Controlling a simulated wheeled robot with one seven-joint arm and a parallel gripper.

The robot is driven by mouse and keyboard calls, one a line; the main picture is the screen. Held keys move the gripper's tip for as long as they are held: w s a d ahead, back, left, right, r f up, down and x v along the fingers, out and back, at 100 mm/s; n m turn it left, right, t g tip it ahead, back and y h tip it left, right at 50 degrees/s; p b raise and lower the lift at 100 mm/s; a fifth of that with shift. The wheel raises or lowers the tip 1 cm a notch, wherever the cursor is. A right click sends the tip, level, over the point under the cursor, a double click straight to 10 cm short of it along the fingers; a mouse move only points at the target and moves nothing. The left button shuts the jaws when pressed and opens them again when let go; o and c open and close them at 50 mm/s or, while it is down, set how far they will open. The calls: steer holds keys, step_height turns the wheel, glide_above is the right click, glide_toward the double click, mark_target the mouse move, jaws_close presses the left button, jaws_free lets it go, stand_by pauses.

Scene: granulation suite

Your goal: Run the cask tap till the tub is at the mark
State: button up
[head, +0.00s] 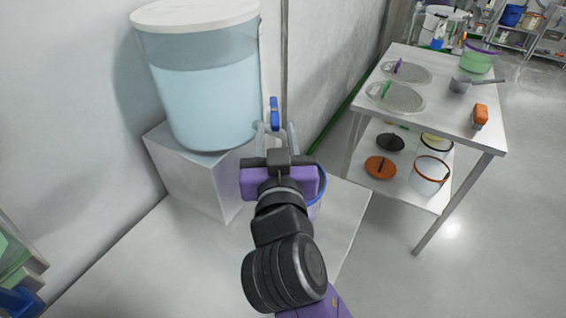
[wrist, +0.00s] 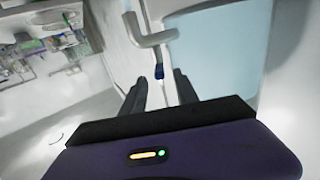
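The clear cask (head: 205,105) of pale blue water has a white lid and stands on a white block. Its tap handle (head: 274,112) is blue and upright, just beyond my gripper (head: 277,142). In the wrist view, the pale bent tap pipe (wrist: 155,40) ends near a small blue tip (wrist: 158,72), which lies in line with the gap between my dark fingers (wrist: 162,88). The fingers are apart; contact with the tap cannot be told. The tub (head: 322,187) shows only a blue rim and a bit of wall behind my gripper. Its level and mark are hidden.
The white bench (head: 150,260) is clear in front of the block (head: 190,180). To the right, across a floor gap, a steel table (head: 440,105) holds round sieves, a green bowl (head: 480,57), a pan and an orange item. Its lower shelf holds lids and a clear container.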

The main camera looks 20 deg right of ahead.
mark_target(273, 97)
stand_by(0.3)
steer(key=shift+f+b, duration=0.15)
steer(key=shift+b, duration=0.95)
steer(key=shift+p+x, duration=0.65)
steer(key=shift+x, duration=3.25)
jaws_close()
